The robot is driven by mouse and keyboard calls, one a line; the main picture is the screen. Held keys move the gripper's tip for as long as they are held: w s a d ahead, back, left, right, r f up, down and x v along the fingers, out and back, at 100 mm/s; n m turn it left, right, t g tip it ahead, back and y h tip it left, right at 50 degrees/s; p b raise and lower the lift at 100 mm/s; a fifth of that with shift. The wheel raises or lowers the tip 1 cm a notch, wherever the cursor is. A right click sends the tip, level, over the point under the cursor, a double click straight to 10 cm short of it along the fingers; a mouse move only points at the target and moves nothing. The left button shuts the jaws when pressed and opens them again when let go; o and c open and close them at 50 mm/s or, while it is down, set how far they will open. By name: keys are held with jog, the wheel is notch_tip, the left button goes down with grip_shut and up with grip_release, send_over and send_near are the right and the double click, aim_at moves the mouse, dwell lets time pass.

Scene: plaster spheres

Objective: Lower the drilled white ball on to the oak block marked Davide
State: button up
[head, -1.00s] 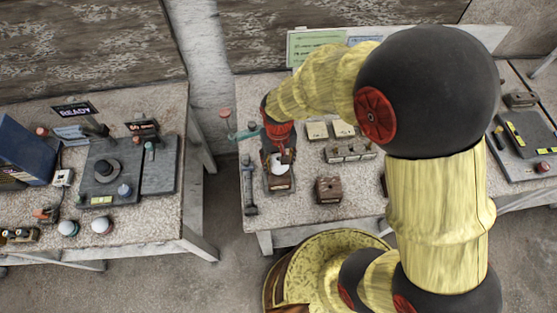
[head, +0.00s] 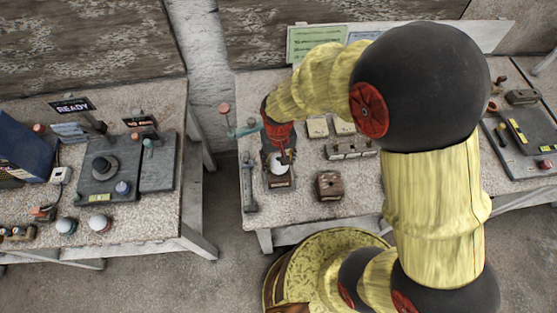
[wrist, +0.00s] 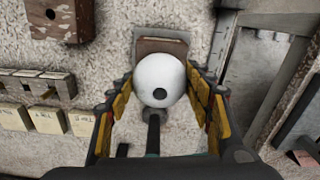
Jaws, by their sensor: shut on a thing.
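The white ball (wrist: 159,80) has a dark drilled hole facing the wrist camera. My gripper (wrist: 161,88) is shut on it, with a yellow-padded finger on each side. In the head view the ball (head: 279,165) shows at the front left of the middle table, under my gripper (head: 281,155). A brown wooden block (wrist: 162,46) on a grey base lies just behind the ball in the wrist view, partly hidden by it. It also shows below the ball in the head view (head: 281,183). I cannot read its mark or tell whether the ball touches it.
Another brown block (head: 329,186) with a hole stands to the right. A slotted rack (head: 350,151) and pale labelled blocks (head: 317,128) are behind it.

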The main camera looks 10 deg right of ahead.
jog(key=shift+f+b, duration=0.4)
jog(key=shift+f, duration=0.3)
jog(key=o, duration=1.3)
jog(key=shift+c, duration=0.2)
jog(key=shift+o, duration=0.5)
jog(key=shift+r, duration=0.15)
jog(key=shift+r+p, duration=1.6)
jog(key=shift+r, duration=0.35)
